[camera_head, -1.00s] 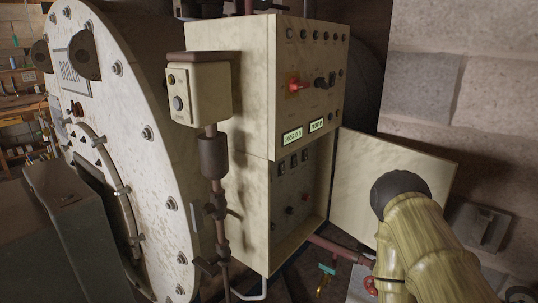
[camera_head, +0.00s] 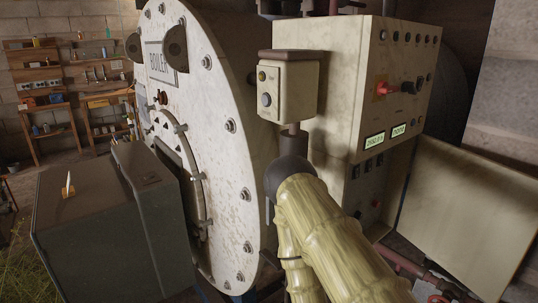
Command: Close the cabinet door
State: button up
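The cream control cabinet (camera_head: 338,60) stands right of centre in the head view. Its lower door (camera_head: 468,213) is a flat cream panel. The door stands open, swung out to the right from the lower compartment. Inside the opening, dark switches and a small red one (camera_head: 376,204) show in part. My arm (camera_head: 325,235), in a yellowish ribbed cover with a dark rounded joint, crosses in front of the cabinet and hides part of its lower left. My gripper cannot be made out in this view. No contact between my arm and the door shows.
A round boiler front (camera_head: 228,165) with bolts stands left of the cabinet. A dark green box (camera_head: 110,215) is at the lower left. Shelves (camera_head: 36,75) line the back wall. Red pipes run below the door.

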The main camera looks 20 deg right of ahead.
aim_at(476, 216)
jog(key=u, duration=1.7)
jog(key=k, duration=0.4)
jog(key=z, duration=2.6)
